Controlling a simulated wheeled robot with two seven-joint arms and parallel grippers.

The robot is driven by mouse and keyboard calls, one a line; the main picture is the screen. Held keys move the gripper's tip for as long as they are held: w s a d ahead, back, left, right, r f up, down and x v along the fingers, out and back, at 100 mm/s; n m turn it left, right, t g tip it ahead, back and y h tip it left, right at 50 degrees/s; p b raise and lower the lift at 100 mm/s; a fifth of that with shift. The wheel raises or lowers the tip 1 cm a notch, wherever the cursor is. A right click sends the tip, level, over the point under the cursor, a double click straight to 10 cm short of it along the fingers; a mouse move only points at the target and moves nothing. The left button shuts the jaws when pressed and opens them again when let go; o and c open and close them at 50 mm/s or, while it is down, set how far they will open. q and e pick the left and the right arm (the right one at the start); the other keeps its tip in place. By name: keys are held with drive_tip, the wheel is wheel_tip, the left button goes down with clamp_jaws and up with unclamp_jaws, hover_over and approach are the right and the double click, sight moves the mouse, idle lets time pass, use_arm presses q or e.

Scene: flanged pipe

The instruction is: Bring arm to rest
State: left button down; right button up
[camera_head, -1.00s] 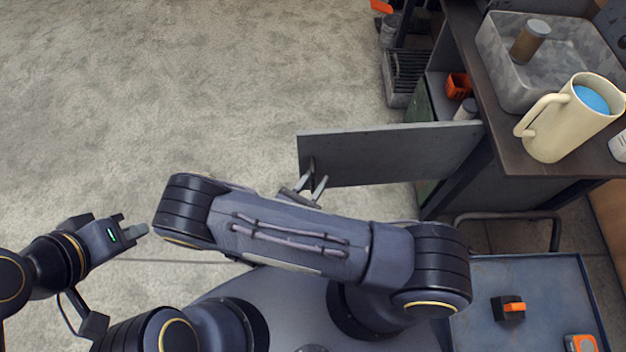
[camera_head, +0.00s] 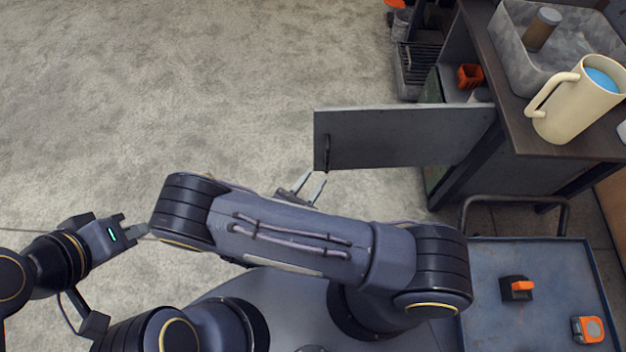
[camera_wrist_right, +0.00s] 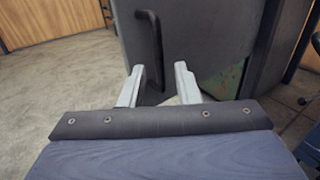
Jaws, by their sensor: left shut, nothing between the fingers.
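My right gripper (camera_head: 306,186) shows its two fingertips past my folded right arm link in the head view. The fingers stand apart and empty. My left gripper (camera_head: 140,231) is at the lower left, shut and empty, away from everything.
A workbench (camera_head: 520,130) at the right bears a cream jug (camera_head: 572,108) and a grey bin (camera_head: 510,58) with a brown cylinder. A blue cart (camera_head: 545,325) with orange-and-black items is at the lower right. Open floor fills the left.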

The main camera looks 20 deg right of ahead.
idle(0.4)
drive_tip(key=s+d+r+m+g+y, duration=0.2)
drive_tip(key=s+d+r+m+y, duration=0.15)
drive_tip(key=r+m+y, duration=0.4)
drive_tip(key=s+d+r+m+g+y, duration=0.25)
drive_tip(key=s+r+m+y, duration=0.2)
drive_tip(key=r+m, duration=0.55)
drive_tip(key=s+d+r+m+g+y, duration=0.25)
drive_tip(key=s+r+m+y, duration=0.2)
drive_tip(key=r+m, duration=0.5)
wheel_tip(320, 180, up, 27)
drive_tip(key=p, duration=2.8)
drive_tip(key=shift+w+d+m+t+y+p, duration=0.2)
drive_tip(key=shift+d+m+t+y+p, duration=0.2)
drive_tip(key=shift+d+y, duration=0.05)
drive_tip(key=shift+f, duration=0.1)
